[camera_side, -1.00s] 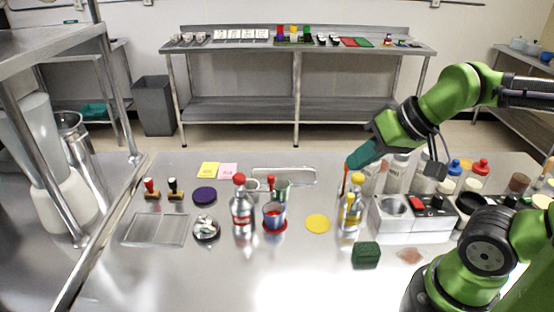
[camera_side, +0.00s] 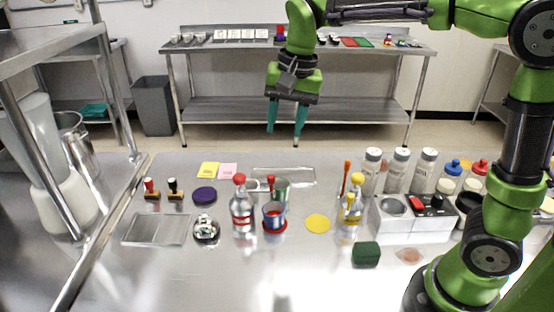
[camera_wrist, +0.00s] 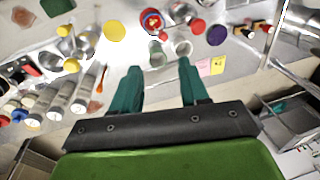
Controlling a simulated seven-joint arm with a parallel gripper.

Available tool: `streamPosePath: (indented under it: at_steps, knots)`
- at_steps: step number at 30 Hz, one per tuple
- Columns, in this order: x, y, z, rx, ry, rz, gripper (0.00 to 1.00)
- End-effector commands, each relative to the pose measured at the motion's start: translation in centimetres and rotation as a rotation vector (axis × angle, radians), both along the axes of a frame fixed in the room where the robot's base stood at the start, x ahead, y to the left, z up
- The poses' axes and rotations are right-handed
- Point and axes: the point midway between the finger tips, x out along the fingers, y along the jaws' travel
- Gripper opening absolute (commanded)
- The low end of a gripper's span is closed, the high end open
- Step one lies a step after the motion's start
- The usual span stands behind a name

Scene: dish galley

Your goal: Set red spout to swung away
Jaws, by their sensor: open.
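I cannot tell for sure which part is the red spout. A small red knob (camera_side: 271,180) stands just behind a grey-blue cup (camera_side: 273,213) with red inside and a red disc under it. A clear bottle with a red cap (camera_side: 240,205) stands to the left. In the wrist view the red knob (camera_wrist: 163,36) and the red cap (camera_wrist: 198,25) lie beyond the fingertips. My gripper (camera_side: 285,132) is open and empty, fingers pointing down, raised well above and apart from these items; its fingers also show in the wrist view (camera_wrist: 160,66).
Yellow-capped bottles and an orange upright stick (camera_side: 346,175) are to the right, near several tall shakers (camera_side: 397,170) and a switch box (camera_side: 432,203). A yellow disc (camera_side: 318,223) lies flat. The front middle counter is clear.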

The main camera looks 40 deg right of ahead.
Motion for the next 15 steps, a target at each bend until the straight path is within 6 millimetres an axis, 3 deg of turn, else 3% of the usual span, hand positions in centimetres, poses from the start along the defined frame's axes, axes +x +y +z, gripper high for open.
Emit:
streamPosePath:
  at_steps: [3,6,10,15]
  knots:
    - [3.0,0.8,0.5,-0.021,0.087,-0.245,0.44]
    - [4.1,1.0,1.7,-0.026,0.127,-0.459,0.44]
    - [3.6,1.0,3.7,-0.010,0.150,-0.673,0.44]
    - [3.1,1.0,2.9,-0.008,0.176,-0.741,0.44]
